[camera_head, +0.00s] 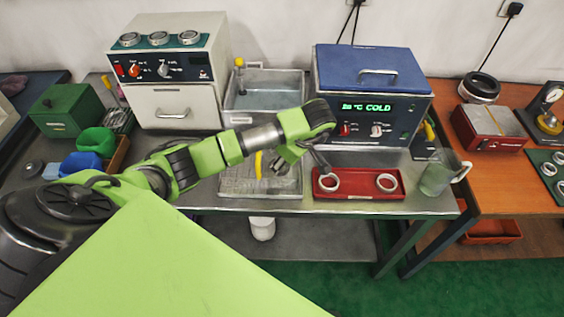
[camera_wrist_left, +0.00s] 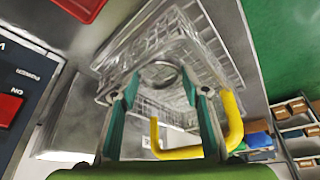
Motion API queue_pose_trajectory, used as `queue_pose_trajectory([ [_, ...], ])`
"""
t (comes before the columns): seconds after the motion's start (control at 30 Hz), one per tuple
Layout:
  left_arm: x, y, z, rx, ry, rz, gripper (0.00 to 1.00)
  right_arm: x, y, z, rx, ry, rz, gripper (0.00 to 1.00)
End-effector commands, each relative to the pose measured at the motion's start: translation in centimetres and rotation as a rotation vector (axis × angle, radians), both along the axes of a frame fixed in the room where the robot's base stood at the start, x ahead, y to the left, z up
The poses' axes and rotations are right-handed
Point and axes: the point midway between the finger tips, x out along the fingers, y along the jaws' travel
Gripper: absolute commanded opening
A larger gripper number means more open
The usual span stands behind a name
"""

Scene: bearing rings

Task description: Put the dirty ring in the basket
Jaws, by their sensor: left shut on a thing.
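My left gripper (camera_wrist_left: 160,82) is shut on a metal ring (camera_wrist_left: 177,74), which sits between its teal fingertips in the wrist view. In the head view this gripper (camera_head: 280,166) points down over the sink-side counter, and the held ring is small and dark there. The wire basket (camera_wrist_left: 215,62) with a yellow handle (camera_wrist_left: 235,125) lies beyond and below the ring in the wrist view. The basket (camera_head: 232,185) also shows in the head view, partly covered by my arm. I cannot tell whether the ring touches the basket. My right gripper is out of view.
A red tray (camera_head: 358,194) with two rings stands right of the basket. A blue-lidded bath (camera_head: 371,95) reading "COLD" stands behind it. A sink (camera_head: 264,100) is behind the basket. A glass jug (camera_head: 437,178) stands at the counter's right end.

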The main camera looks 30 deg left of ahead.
Motion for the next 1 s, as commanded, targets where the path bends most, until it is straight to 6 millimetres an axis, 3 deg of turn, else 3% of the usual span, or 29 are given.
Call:
queue_pose_trajectory([
  [0.13, 0.0, 0.0, -0.4, 0.000, 0.000, 0.000, 0.21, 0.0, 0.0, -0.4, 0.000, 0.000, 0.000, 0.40],
  [0.17, 0.0, 0.0, -0.3, 0.000, 0.000, 0.000, 0.49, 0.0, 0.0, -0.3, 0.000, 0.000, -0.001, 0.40],
  [0.57, 0.1, -0.2, 0.4, 0.000, -0.002, -0.001, 0.49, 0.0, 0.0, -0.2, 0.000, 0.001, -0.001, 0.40],
  [0.8, 0.0, -2.0, 4.7, 0.000, -0.007, -0.004, 0.49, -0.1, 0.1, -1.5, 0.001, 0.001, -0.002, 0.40],
  [1.0, -0.2, -3.4, 8.8, 0.002, -0.006, -0.002, 0.49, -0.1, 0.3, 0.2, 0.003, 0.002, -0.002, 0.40],
])
